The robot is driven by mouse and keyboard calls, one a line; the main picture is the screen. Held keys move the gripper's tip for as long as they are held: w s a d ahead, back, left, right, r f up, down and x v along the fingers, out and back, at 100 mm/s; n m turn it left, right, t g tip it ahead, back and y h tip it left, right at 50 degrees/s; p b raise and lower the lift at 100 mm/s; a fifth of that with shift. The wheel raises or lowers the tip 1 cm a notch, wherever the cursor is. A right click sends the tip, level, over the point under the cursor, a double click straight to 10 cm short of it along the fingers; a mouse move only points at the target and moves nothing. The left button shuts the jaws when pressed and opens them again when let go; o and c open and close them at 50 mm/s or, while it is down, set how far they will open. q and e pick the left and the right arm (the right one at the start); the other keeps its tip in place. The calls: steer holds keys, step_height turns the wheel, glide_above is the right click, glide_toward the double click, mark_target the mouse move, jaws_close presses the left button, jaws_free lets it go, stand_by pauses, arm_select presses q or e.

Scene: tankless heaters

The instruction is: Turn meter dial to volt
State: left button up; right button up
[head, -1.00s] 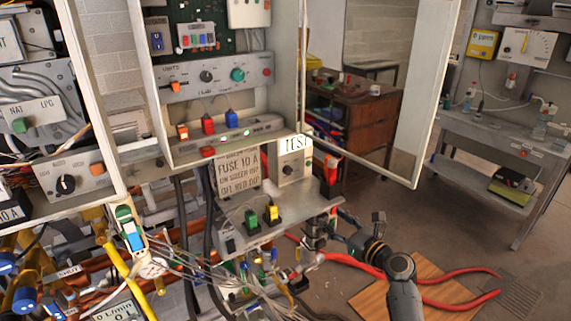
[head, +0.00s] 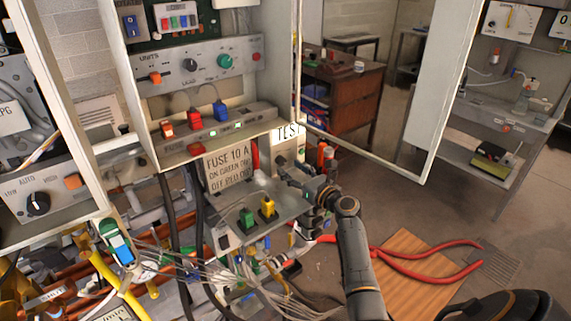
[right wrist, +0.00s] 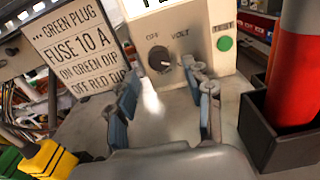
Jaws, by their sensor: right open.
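The meter is a pale box marked TEST (head: 289,141) at the end of the cabinet's small shelf. In the right wrist view its black dial (right wrist: 158,58) sits below a label reading VOLT and another label I cannot read surely. I cannot tell which mark the dial points to. A green TEST button (right wrist: 224,43) is to its right. My right gripper (head: 296,178) is just in front of the box. The right wrist view shows it open, its two fingers (right wrist: 163,90) apart, with the dial beyond and between them, apparently untouched. My left gripper is not in view.
A sign about the fuse (head: 227,166) stands left of the meter. Green (head: 247,218) and yellow plugs (head: 268,207) are on the shelf in front. A dark holder with a red-orange cylinder (right wrist: 298,70) is close on the right. Loose wires hang below the shelf.

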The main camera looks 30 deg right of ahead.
mark_target(283, 163)
steer(key=shift+w+a+r, duration=0.1)
steer(key=shift+w, duration=1.55)
steer(key=shift+c, duration=0.9)
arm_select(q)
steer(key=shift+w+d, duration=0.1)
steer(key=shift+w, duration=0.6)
arm_select(e)
steer(key=shift+s, duration=0.1)
jaws_close()
